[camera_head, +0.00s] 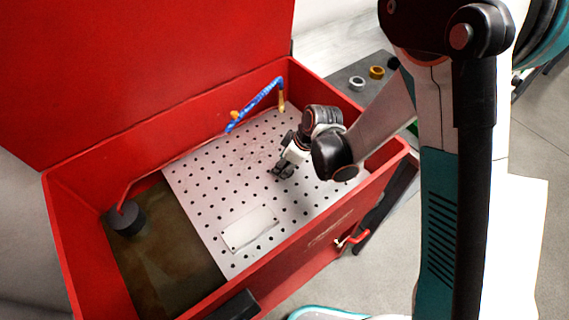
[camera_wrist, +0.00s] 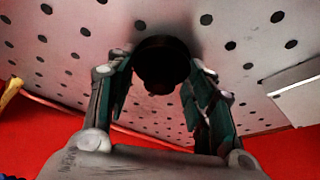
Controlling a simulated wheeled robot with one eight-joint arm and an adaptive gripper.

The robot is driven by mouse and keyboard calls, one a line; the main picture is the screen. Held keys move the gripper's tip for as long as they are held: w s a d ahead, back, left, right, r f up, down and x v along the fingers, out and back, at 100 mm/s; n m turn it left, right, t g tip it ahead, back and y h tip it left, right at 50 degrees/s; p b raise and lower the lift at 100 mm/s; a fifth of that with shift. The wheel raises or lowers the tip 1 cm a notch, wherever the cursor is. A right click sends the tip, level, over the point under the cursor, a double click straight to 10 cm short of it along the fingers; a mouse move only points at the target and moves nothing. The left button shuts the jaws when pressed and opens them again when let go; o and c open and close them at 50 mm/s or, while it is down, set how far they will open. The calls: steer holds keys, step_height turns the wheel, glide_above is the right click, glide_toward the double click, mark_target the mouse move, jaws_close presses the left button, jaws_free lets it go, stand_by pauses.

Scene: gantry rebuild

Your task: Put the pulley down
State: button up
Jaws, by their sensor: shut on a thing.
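My gripper (camera_head: 283,171) is inside the red box, low over the perforated light plate (camera_head: 215,165). In the wrist view, my gripper's fingers (camera_wrist: 160,95) stand on either side of a dark round thing, the pulley (camera_wrist: 160,62), and are shut on it. The pulley is dark and shadowed, so its detail is hard to make out. It is very close to the perforated plate; I cannot tell whether it touches. In the head view the pulley is mostly hidden by the gripper.
The red box (camera_head: 62,225) has high walls and a raised lid (camera_head: 150,60). A blue hose (camera_head: 262,97) is at the back, a black cylinder (camera_head: 126,219) at the left, a white panel (camera_head: 250,228) in front. Two rings, pale (camera_head: 357,83) and brass (camera_head: 376,72), lie outside.

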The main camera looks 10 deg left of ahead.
steer(key=shift+f, duration=0.15)
steer(key=o, duration=1.4)
steer(key=p+v, duration=0.4)
steer(key=v, duration=0.8)
steer(key=shift+d, duration=0.1)
